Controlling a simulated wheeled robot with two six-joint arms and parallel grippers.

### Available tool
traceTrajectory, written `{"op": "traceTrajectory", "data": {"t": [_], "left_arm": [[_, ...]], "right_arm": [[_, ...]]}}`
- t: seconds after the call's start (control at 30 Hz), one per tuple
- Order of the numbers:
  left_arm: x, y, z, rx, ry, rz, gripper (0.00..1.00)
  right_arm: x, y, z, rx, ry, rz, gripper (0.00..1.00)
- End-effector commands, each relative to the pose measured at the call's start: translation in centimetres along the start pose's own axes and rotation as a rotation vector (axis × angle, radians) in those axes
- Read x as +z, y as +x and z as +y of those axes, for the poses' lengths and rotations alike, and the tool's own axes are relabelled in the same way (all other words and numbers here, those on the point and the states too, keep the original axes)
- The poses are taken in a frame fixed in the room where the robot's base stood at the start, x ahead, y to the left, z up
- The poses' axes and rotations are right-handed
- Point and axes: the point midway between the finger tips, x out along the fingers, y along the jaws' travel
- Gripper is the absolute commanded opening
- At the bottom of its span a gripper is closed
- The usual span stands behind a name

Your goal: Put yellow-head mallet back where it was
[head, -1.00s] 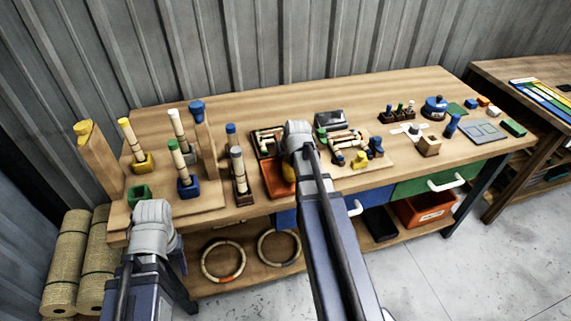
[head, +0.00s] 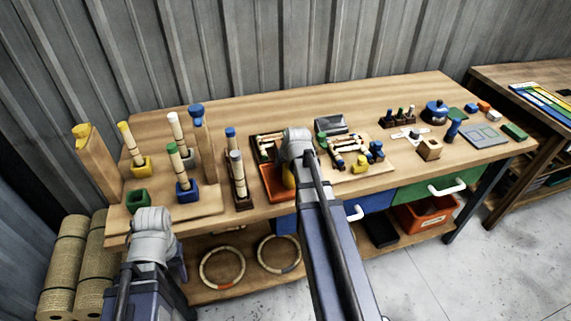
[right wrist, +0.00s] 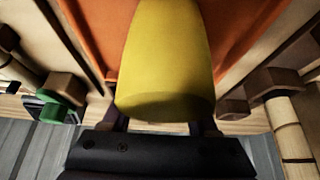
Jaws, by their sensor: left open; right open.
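The yellow-head mallet (right wrist: 163,60) fills the middle of the right wrist view, its yellow head over an orange tray (right wrist: 240,40). In the head view a bit of its yellow head (head: 288,176) shows beside my right wrist, at the orange tray (head: 272,188). My right gripper (right wrist: 162,122) is open, with a dark finger on each side of the head's near end; I cannot tell whether they touch it. In the head view its fingers are hidden behind the wrist. My left gripper (head: 177,264) is open and empty, low in front of the bench's left front edge, partly hidden by its wrist.
A board with colored pegs and cups (head: 182,187) stands left on the bench (head: 260,108). A peg rack (head: 240,198) is left of the orange tray. Small tools and blocks (head: 360,158) lie to the right. The bench's back strip is clear.

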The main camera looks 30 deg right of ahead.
Motion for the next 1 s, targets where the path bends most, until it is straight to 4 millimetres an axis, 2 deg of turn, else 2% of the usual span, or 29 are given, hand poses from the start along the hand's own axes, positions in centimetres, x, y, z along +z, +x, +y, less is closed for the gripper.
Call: {"op": "traceTrajectory", "data": {"t": [0.17, 0.37, 0.8, 1.0], "left_arm": [[0.0, -0.5, -0.1, 0.0, 0.0, 0.0, 0.5], [0.1, -2.3, -0.2, 0.0, 0.0, 0.0, 0.5], [0.5, -8.8, -0.8, 0.0, 0.0, 0.0, 0.5], [0.6, -10.6, -1.0, 0.0, 0.0, 0.0, 0.5]], "right_arm": [[-0.2, -0.5, 0.0, 0.0, 0.0, 0.0, 0.6], [-0.3, -2.5, 0.0, 0.0, 0.0, 0.0, 0.6], [-0.3, -10.0, 0.0, 0.0, 0.0, 0.0, 0.6], [-0.2, -12.1, 0.0, 0.0, 0.0, 0.0, 0.6]]}}
